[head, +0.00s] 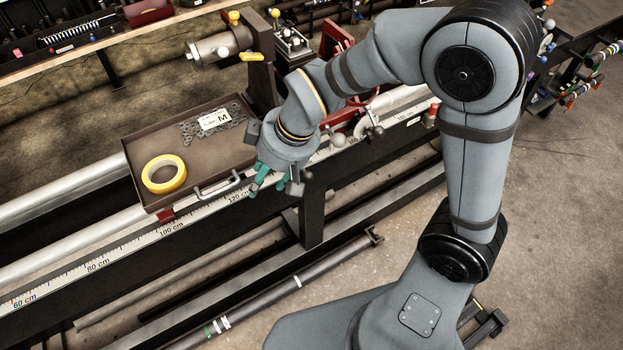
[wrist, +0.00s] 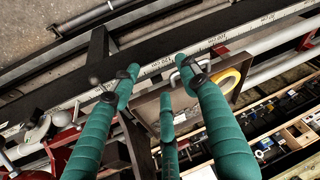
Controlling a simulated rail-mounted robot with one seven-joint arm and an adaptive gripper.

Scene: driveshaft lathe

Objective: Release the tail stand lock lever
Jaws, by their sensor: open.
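My gripper (head: 268,182) has teal fingers spread apart and empty, hanging by the front right corner of a brown tray over the scale rail. In the wrist view my gripper (wrist: 160,80) points at the rail and the tray handle. The dark tail stand (head: 263,82) rises behind my wrist, with a yellow lever (head: 250,57) on its side. Ball-ended levers (head: 375,132) show right of my wrist, near red parts; in the wrist view similar ball-ended levers (wrist: 38,130) lie at the left. Which one is the lock lever, I cannot tell. My wrist hides part of the stand.
The brown tray (head: 215,168) holds a yellow tape roll (head: 163,174), several chain-like metal pieces and a label. Its metal handle (head: 217,184) juts toward the front. The scale rail (head: 150,236) runs below the tray. Open floor lies at the right.

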